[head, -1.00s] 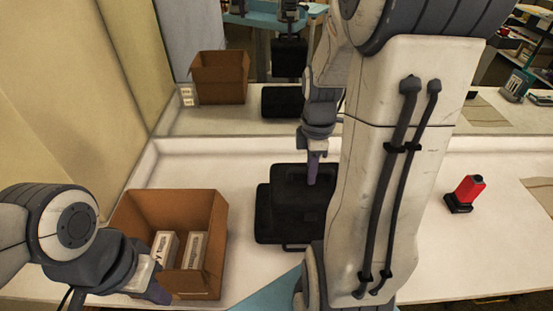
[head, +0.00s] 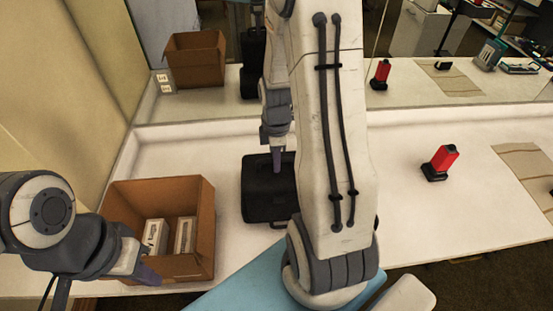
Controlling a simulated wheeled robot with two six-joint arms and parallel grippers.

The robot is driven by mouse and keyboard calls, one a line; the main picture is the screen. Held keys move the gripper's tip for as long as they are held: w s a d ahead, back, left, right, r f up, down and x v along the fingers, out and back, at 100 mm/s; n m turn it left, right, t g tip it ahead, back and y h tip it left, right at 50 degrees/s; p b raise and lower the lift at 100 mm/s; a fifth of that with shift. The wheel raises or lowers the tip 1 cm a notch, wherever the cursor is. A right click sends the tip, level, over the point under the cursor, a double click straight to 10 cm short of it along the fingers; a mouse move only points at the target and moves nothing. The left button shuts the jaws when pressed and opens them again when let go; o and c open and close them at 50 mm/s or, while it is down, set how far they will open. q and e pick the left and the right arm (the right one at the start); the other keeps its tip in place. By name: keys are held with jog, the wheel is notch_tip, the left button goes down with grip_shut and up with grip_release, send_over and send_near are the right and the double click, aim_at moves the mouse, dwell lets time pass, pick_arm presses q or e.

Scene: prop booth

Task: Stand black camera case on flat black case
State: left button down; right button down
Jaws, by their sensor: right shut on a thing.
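My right gripper (head: 277,160) points down, shut on the black camera case (head: 262,170), which it holds upright by its top. The flat black case (head: 258,212) lies on the white counter below it. Both are black and overlap, so I cannot tell whether they touch. In the mirror the held case shows just above the flat one. My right arm hides their right side. My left gripper (head: 146,274) is low at the left, in front of the cardboard box; its fingers are too unclear to read.
An open cardboard box (head: 204,225) with two white packages (head: 185,236) stands at the left. A red and black object (head: 438,163) and a brown paper sheet (head: 530,165) lie at the right. A mirror (head: 430,95) runs along the back. The counter between arm and red object is clear.

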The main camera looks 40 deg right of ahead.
jog(key=shift+f, duration=0.1)
jog(key=c, duration=0.8)
grip_release()
jog(key=shift+r, duration=0.45)
notch_tip(320, 180, up, 11)
jog(key=shift+r+b, duration=0.2)
jog(key=shift+b, duration=0.55)
